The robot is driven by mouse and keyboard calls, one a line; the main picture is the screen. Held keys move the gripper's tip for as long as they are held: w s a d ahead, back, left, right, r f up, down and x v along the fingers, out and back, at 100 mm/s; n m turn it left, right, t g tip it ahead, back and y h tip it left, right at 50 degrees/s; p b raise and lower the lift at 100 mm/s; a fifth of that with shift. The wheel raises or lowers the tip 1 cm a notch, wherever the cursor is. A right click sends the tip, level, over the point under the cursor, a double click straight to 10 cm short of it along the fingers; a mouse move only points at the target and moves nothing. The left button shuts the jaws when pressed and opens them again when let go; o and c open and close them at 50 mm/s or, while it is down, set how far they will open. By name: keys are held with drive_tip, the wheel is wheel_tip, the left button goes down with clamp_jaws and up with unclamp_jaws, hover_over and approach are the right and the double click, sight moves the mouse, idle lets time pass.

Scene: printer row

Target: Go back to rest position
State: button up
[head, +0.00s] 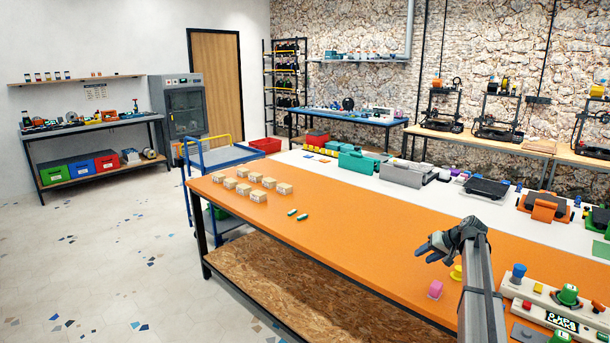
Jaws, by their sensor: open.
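My gripper (426,254) is open above the right part of the orange worktable (345,238). Its fingers point left and nothing shows between them. My arm comes up from the lower right edge of the picture and hides part of the table behind it. A pink piece (435,289) stands on the table below the gripper. A yellow piece (456,273) stands close beside my arm.
Several small cardboard boxes (258,193) and two green cylinders (302,217) lie on the table's left half. A panel (553,312) with coloured knobs stands at the right. Behind, a white bench top (398,190) carries devices. The table's middle is clear.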

drive_tip(key=a+f+m+g+y, duration=0.1)
drive_tip(key=a+f, duration=0.3)
drive_tip(key=a, duration=0.9)
drive_tip(key=a+f+m+y, duration=0.1)
drive_tip(key=a+f, duration=0.3)
drive_tip(key=a, duration=0.9)
drive_tip(key=s+a+f+n+g+h, duration=0.1)
drive_tip(key=s+a+f+g, duration=0.15)
drive_tip(key=s+f, duration=1.2)
drive_tip(key=s+a+f+n+g+h, duration=0.15)
drive_tip(key=s+f+g, duration=0.25)
drive_tip(key=s+f, duration=1.1)
drive_tip(key=s+f+g+h, duration=0.1)
drive_tip(key=s+f, duration=0.2)
drive_tip(key=s, duration=0.8)
drive_tip(key=s+d+f+n+g+h, duration=0.1)
drive_tip(key=s+f+g+h, duration=0.1)
drive_tip(key=s, duration=0.9)
drive_tip(key=s+d+f+n+g+h, duration=0.1)
drive_tip(key=s+f, duration=0.4)
drive_tip(key=s, duration=0.6)
drive_tip(key=shift+s+g, duration=0.25)
drive_tip(key=shift+g, duration=0.4)
